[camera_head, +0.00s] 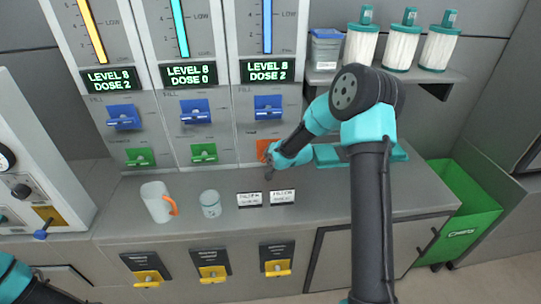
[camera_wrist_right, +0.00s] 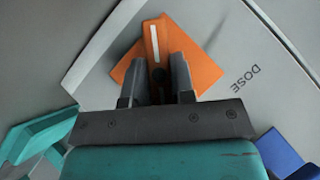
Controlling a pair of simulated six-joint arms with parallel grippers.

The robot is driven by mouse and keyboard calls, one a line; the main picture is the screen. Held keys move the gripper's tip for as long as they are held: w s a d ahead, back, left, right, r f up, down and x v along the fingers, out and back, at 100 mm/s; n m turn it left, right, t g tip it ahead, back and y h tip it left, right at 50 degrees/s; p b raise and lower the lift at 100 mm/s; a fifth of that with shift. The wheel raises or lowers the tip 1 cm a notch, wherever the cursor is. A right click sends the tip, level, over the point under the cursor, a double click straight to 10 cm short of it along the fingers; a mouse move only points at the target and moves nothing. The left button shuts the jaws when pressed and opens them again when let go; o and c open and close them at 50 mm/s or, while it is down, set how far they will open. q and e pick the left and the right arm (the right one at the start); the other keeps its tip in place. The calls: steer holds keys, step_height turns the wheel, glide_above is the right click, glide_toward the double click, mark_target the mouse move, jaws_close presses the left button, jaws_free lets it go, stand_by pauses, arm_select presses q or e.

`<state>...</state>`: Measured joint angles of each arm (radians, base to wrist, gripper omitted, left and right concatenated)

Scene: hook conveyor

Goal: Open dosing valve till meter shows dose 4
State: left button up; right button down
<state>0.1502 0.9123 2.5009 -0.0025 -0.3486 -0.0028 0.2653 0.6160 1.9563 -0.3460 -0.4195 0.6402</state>
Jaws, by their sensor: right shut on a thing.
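The orange dosing valve handle (camera_head: 262,146) sits low on the right-hand dispenser panel, partly hidden behind my right gripper (camera_head: 269,160). In the right wrist view my right gripper (camera_wrist_right: 158,82) is shut on the orange handle (camera_wrist_right: 200,68); its white stripe shows above the fingers, beside the word DOSE. The meter (camera_head: 267,70) above this panel reads LEVEL 8, DOSE 2. The middle meter (camera_head: 188,74) reads LEVEL 8, DOSE 0, and the left meter (camera_head: 109,79) reads LEVEL 8, DOSE 2. Part of my left arm shows at the lower left; its gripper is out of view.
Blue fill handles (camera_head: 268,106) sit above the dose valves; the other two dose valves (camera_head: 203,153) are green. A white mug (camera_head: 157,201), a small cup (camera_head: 210,203) and two label cards (camera_head: 249,199) stand on the counter. A green bin (camera_head: 460,222) is at right.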

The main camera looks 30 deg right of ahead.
stand_by(0.5)
steer(key=c, duration=1)
jaws_free()
steer(key=shift+o, duration=0.2)
steer(key=shift+s+r, duration=0.1)
steer(key=v, duration=1.7)
steer(key=shift+a+r, duration=0.25)
steer(key=shift+a, duration=0.05)
